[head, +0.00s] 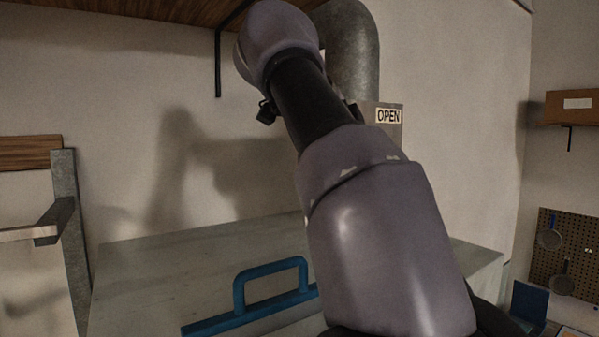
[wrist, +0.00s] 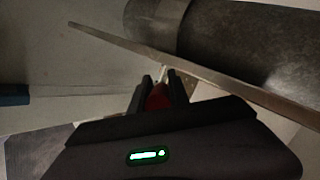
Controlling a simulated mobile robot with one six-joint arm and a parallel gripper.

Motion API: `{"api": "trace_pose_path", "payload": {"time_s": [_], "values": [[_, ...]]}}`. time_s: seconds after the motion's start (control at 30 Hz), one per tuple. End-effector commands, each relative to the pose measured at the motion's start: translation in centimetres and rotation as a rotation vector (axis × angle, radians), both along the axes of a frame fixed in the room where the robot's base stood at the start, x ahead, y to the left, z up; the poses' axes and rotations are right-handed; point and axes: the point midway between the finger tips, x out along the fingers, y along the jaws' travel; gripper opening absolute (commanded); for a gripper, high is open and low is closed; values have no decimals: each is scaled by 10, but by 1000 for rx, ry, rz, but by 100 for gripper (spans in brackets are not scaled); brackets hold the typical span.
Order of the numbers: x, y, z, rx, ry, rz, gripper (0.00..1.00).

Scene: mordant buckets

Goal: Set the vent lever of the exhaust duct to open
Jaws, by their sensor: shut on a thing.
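The grey exhaust duct (head: 352,55) curves down the wall behind my arm in the head view. The duct also shows at the upper right of the wrist view (wrist: 245,42). There, my gripper (wrist: 160,82) is shut on a red part (wrist: 157,98), which looks like the vent lever's grip. A thin pale piece shows beyond it between the fingertips. My arm hides the lever and gripper in the head view, so the lever's setting cannot be told.
A thin plate edge (wrist: 190,66) runs slantwise close above my fingers in the wrist view. A wooden shelf (head: 130,10) hangs overhead on a black bracket (head: 218,65). Below stands a pale box-like surface (head: 160,270) with a blue handle (head: 240,312).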

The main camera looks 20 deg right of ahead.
Motion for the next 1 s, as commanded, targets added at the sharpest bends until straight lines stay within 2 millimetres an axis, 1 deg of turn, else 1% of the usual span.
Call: {"api": "trace_pose_path", "payload": {"time_s": [0.23,0.7,0.73,0.8,0.83,1.0], "values": [[1,-1,4,59,2,6,0],[1,1,3,74,4,13,0],[1,1,3,74,4,13,26],[1,0,3,74,4,13,39],[1,0,3,74,4,13,43],[1,0,4,73,3,13,43]]}}
